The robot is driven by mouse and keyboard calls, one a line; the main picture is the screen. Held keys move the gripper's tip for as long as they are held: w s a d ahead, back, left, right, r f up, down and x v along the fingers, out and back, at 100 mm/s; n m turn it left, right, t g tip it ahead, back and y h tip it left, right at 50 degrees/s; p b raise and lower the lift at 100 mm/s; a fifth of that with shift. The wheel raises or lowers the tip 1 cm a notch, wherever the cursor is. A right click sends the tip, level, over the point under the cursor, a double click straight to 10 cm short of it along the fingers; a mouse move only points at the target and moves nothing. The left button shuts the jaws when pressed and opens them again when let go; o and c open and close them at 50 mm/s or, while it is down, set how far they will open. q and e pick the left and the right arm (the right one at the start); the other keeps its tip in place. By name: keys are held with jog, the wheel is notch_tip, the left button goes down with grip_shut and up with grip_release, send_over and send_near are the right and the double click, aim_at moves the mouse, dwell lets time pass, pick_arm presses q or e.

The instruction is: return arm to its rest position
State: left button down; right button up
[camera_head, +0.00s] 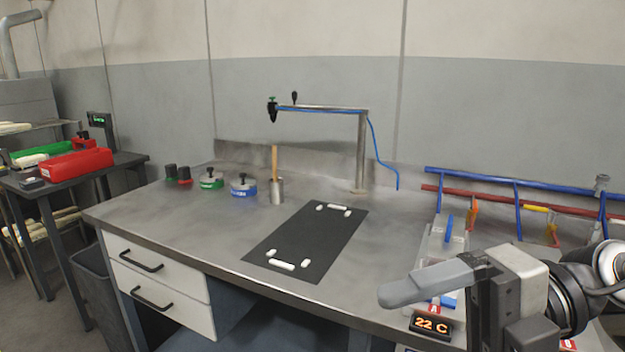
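A metal arm (325,108) reaches left from the top of an upright post (360,155) at the back of the grey workbench (180,222). A blue hose runs along it and hangs down at the right. A dark tool head (272,110) with a green top hangs at its left end, and a small black knob stands up near it. My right gripper (392,293) is at the lower right, pointing left over the front right of the bench, far from the metal arm. Its fingers overlap from this side, so I cannot tell their opening. My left gripper is out of view.
A black mat (305,243) with several white blocks lies mid-bench. Left of it stand a metal cup (277,192), blue and green round tins and dark knobs. Blue and red pipes (520,184) run at the right. A display (431,325) reads 22 C below my gripper.

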jog(key=w+m+t+y, duration=0.5)
jog(key=m+t+y, duration=0.25)
jog(key=m, duration=0.25)
jog(key=w+d+f+m+t+h, duration=0.2)
jog(key=w+f+m+t+h, duration=0.1)
jog(key=f+m+t+h, duration=0.35)
jog(key=w+d+f+m+t+h, duration=0.25)
jog(key=m+t+h, duration=0.25)
jog(key=m+t, duration=0.3)
jog(key=s+f+m+g+h, duration=0.4)
jog(key=s+f+g, duration=0.1)
jog(key=f, duration=0.7)
jog(key=s+a+f+m+g+h, duration=0.1)
jog(key=s+f+m+g+h, duration=0.3)
jog(key=f, duration=0.9)
jog(key=shift+s+f+m+g+p, duration=0.35)
jog(key=shift+s+m, duration=0.2)
jog(key=shift+s, duration=0.6)
jog(key=shift+r, duration=0.1)
